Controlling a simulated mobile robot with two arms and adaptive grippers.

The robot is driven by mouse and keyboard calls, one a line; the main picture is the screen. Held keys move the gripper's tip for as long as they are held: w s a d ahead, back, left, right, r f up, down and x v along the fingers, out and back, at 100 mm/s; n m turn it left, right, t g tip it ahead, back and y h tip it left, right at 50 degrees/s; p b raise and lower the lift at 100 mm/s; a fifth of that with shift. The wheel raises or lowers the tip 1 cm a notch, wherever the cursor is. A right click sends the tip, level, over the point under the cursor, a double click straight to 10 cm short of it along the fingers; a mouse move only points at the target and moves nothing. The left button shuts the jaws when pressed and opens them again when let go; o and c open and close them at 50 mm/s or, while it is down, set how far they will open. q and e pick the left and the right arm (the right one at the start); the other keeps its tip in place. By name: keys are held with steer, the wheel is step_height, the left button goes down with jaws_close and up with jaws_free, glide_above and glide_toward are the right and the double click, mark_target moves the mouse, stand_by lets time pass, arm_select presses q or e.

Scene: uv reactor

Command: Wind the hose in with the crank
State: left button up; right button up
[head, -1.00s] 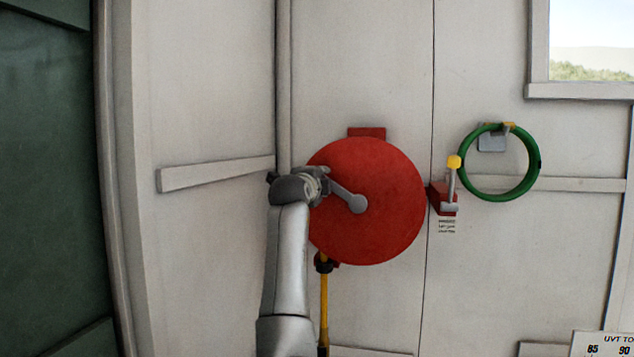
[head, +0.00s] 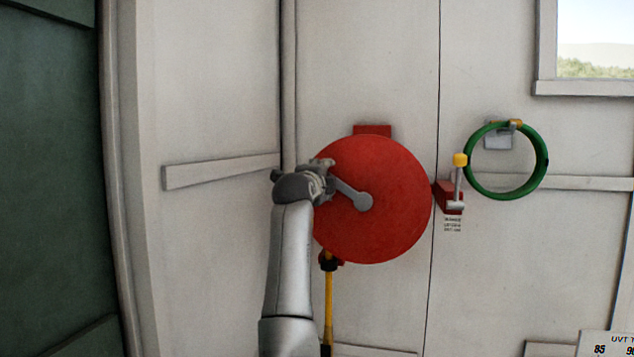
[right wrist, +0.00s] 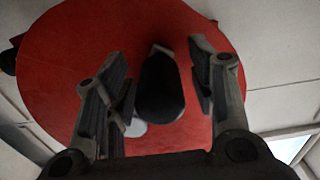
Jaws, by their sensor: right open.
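The red hose reel (head: 385,225) is mounted on the pale wall. Its grey crank arm (head: 352,194) runs from the hub up and left to my right gripper (head: 324,176). In the right wrist view the dark crank handle (right wrist: 162,90) stands between the two fingers of my right gripper (right wrist: 160,72). The fingers are open, with a gap on each side of the handle. In the head view the gripper hides the handle. The yellow hose (head: 329,305) hangs straight down below the reel, partly beside my right arm. My left gripper is not in view.
Right of the reel are a red valve box (head: 447,197) with a yellow-tipped lever (head: 459,161) and a green hose ring (head: 543,160) on a bracket. A wall rail (head: 220,171) and a dark green panel (head: 50,180) lie left. A sign (head: 607,344) shows bottom right.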

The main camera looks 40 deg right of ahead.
steer(key=v, duration=1.1)
steer(key=shift+s, duration=0.1)
